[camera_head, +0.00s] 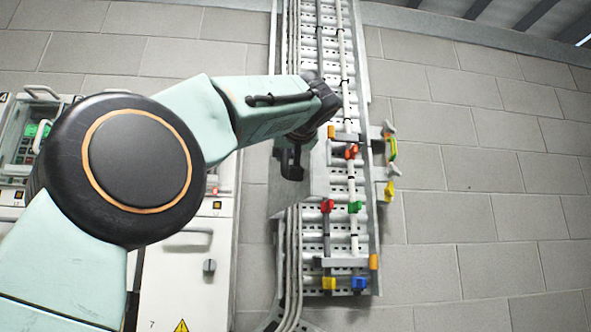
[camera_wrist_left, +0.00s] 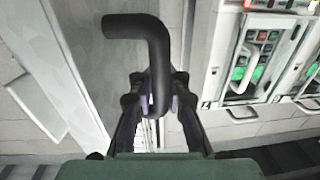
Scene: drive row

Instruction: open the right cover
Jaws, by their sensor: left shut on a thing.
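My left gripper (camera_head: 291,165) is at the left side of a grey metal panel (camera_head: 319,178) in the middle of the head view. I cannot tell for sure whether this panel is the right cover. In the left wrist view the gripper (camera_wrist_left: 160,103) is shut on a black bent handle (camera_wrist_left: 155,60). The handle's upper end bends to the left. A broad grey plate (camera_wrist_left: 82,40) fills the upper left behind it. What the handle is fixed to is hidden. My right gripper is not in view.
A vertical rack (camera_head: 309,240) carries pipes with red, green, yellow and blue fittings. White cabinets (camera_head: 185,285) stand left, partly behind my left arm. A cabinet front with green-lit parts (camera_wrist_left: 250,65) is at the right of the wrist view. The brick wall (camera_head: 470,200) at right is clear.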

